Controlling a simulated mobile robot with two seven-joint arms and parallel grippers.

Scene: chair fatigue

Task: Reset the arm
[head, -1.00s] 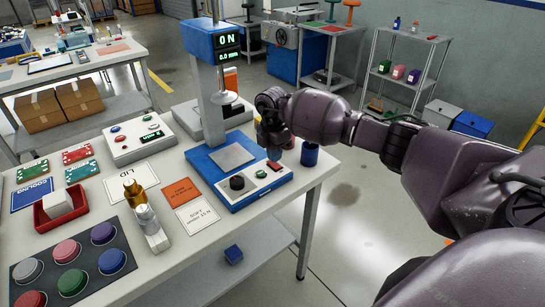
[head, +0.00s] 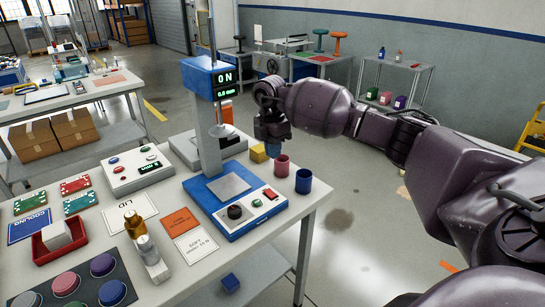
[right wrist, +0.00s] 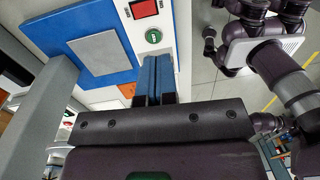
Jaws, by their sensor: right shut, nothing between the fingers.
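My right gripper (head: 272,148) is in the head view, shut and empty, raised above the back right of the table near the test machine. In the right wrist view its blue fingers (right wrist: 155,78) are together, with the panel's green button (right wrist: 153,36) just beyond their tips in the picture. The blue test machine (head: 203,79) stands upright with "0 N" on its display. Its base carries a black knob (head: 235,212), a green button (head: 257,203) and a red switch (head: 270,193). My left gripper is not in view.
A red tray (head: 40,246), cards and round pads (head: 66,284) lie at left. Floor right of the table is open.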

